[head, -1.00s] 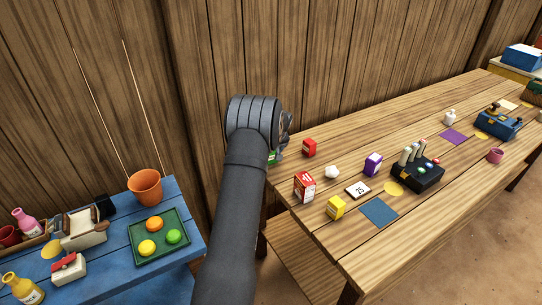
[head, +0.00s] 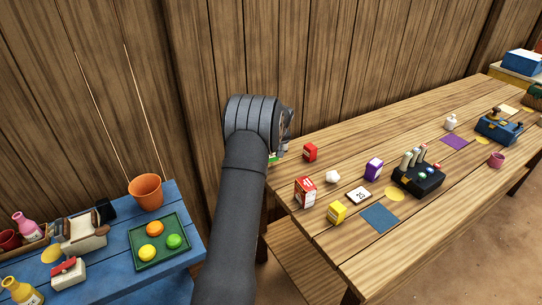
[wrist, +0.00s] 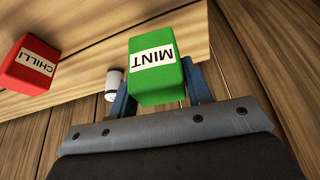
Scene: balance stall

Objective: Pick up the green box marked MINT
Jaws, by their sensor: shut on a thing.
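The green box marked MINT (wrist: 157,74) is between the two fingers of my gripper (wrist: 160,92) in the wrist view. Its white label shows upside down there. My gripper is shut on the box. In the head view my own arm hides most of the gripper and box. Only a small green and white part of the box (head: 273,158) shows beside my wrist, near the far left corner of the wooden table. How far the box is above the table cannot be told.
A red CHILLI box (wrist: 29,66) stands left of the green box in the wrist view. A white cylinder (wrist: 114,84) is close beside the left finger. On the wooden table (head: 330,262) are a purple box (head: 374,168), a yellow box (head: 337,212) and a black lever unit (head: 419,180).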

